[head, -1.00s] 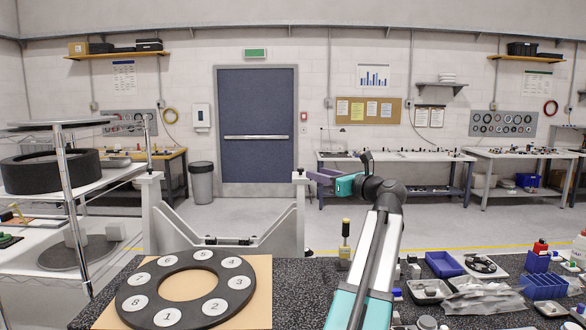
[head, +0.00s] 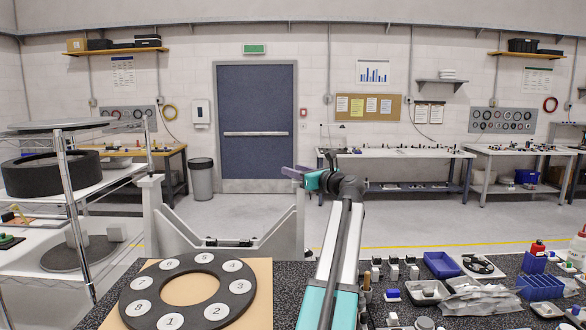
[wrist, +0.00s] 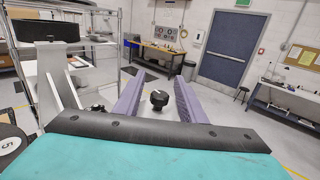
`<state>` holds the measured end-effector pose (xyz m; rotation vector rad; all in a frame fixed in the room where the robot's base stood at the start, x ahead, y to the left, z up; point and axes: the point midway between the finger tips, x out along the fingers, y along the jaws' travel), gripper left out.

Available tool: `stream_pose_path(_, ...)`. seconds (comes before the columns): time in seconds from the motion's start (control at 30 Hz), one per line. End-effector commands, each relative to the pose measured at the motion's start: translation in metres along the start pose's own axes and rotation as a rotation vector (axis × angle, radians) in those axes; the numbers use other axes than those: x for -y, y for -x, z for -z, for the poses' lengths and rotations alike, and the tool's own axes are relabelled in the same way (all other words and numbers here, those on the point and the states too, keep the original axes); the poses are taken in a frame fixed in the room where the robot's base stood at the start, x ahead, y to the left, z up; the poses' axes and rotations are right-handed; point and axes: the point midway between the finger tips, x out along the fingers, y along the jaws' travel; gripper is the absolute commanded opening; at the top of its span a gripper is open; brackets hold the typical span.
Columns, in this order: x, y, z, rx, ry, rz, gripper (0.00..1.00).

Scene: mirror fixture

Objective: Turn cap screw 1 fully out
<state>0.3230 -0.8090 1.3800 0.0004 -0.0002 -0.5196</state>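In the head view my gripper (head: 292,171) is raised near the right post of a pale grey V-shaped fixture (head: 279,237). In the wrist view its two purple fingers (wrist: 158,78) are spread apart with nothing held. A black knob (wrist: 159,98) with a white mark on top appears between them, apart from both. I cannot tell its depth or whether it is cap screw 1. Small dark fittings (head: 228,242) sit on the fixture's crossbar; a similar fitting (wrist: 97,108) shows in the wrist view. No number can be read on them.
A black ring (head: 187,267) with numbered white discs lies on a tan board (head: 259,295) on the speckled bench. A metal rack (head: 70,205) stands left. Blue bins (head: 442,265) and small parts fill the bench's right side. Open floor lies beyond the fixture.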

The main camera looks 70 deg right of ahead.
Motion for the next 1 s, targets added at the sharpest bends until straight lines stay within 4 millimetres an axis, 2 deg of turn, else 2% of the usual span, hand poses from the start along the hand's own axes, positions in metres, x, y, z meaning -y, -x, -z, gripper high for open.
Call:
stream_pose_path(0.2, 0.0, -0.013, -0.001, 0.0, 0.0, 0.0, 0.37)
stream_pose_path(0.5, -0.001, -0.014, 0.0, 0.0, 0.0, 0.0, 0.37)
stream_pose_path(0.73, -0.001, -0.014, 0.0, 0.0, 0.0, -0.001, 0.0)
stream_pose_path(1.0, -0.001, -0.015, 0.0, 0.001, 0.0, -0.011, 0.0)
